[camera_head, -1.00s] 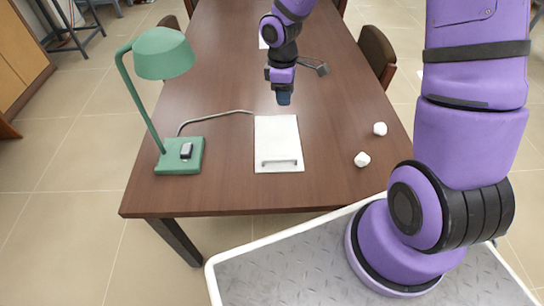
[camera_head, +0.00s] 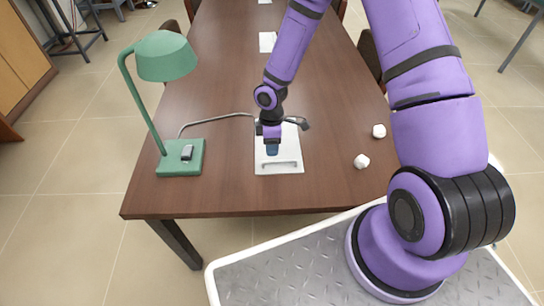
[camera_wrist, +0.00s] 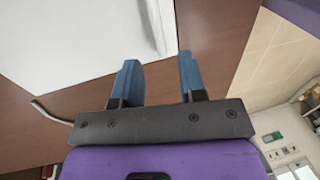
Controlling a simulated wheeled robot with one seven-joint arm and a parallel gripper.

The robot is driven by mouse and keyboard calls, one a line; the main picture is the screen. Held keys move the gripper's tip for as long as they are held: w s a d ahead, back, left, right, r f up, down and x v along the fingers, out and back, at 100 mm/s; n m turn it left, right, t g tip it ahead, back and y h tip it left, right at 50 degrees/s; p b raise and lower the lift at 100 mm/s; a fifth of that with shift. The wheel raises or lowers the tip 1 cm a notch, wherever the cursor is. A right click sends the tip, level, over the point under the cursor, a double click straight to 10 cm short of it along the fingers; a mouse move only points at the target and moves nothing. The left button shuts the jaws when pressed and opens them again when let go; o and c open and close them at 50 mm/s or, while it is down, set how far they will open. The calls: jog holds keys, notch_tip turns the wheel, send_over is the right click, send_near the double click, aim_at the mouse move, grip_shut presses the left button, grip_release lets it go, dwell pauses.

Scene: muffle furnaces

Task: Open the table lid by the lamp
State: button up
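The white table lid (camera_head: 265,167) lies flat and closed in the brown table top, to the right of the green lamp (camera_head: 166,57). Its grey bar handle (camera_head: 279,163) runs along the near edge. In the wrist view the white lid (camera_wrist: 70,35) fills the upper left, and the pale handle (camera_wrist: 158,27) shows at its right side. My gripper (camera_head: 272,150) is over the lid, just behind the handle. The wrist view shows my gripper's (camera_wrist: 160,63) two blue fingers apart with nothing between them. Whether a fingertip touches the lid is unclear.
The lamp's grey cord (camera_head: 215,118) runs over the table to the lid's far left. Two white lumps (camera_head: 379,131) (camera_head: 361,161) lie to the right. More white panels (camera_head: 267,42) are farther back. The table's (camera_head: 220,200) near edge is clear.

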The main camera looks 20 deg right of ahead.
jog(key=shift+s+a+f, duration=0.1)
jog(key=shift+s+f, duration=0.1)
jog(key=shift+f, duration=0.95)
jog(key=shift+s+f, duration=0.2)
jog(key=shift+f, duration=0.9)
grip_shut()
